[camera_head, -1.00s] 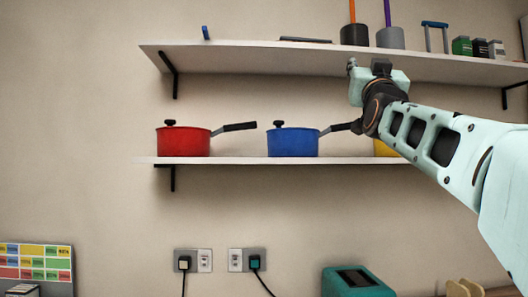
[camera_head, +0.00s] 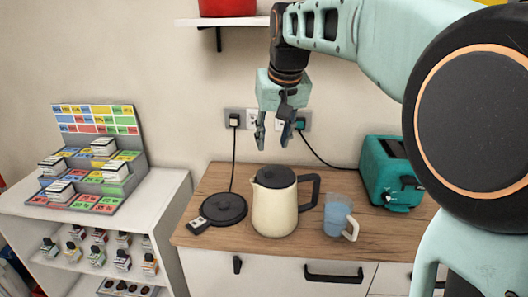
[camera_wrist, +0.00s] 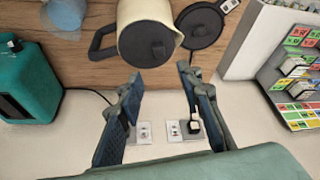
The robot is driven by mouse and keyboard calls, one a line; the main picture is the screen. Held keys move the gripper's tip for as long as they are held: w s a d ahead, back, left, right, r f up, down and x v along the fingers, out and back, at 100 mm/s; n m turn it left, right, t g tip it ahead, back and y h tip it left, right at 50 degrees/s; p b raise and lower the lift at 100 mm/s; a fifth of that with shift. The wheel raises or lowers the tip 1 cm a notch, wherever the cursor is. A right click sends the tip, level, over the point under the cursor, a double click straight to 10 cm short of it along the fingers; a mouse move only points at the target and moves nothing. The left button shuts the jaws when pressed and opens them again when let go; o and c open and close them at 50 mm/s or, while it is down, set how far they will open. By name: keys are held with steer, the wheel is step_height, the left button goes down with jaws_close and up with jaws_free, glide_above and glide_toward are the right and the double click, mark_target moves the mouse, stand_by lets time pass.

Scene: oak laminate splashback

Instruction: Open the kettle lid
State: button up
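The kettle (camera_head: 274,212) is cream with a dark lid (camera_head: 276,177) and a dark handle on its right side. It stands upright on the wooden counter, next to its round black base (camera_head: 224,208). The lid looks shut. In the wrist view the kettle (camera_wrist: 143,18) is at the top, with its lid (camera_wrist: 150,44) facing the camera. My gripper (camera_head: 272,145) hangs above the kettle, pointing down, fingers apart and empty. In the wrist view the open fingers (camera_wrist: 157,85) are apart from the kettle.
A blue cup (camera_head: 337,214) with a pale handle stands right of the kettle. A teal toaster (camera_head: 390,170) is at the counter's back right. Cords run from wall sockets (camera_head: 252,119) down behind the counter items. A white shelf unit (camera_head: 165,200) with small boxes is left.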

mark_target(268, 169)
steer(key=b+x, duration=0.1)
steer(key=x, duration=0.9)
steer(key=shift+f, duration=0.4)
steer(key=shift+c, duration=0.2)
jaws_close()
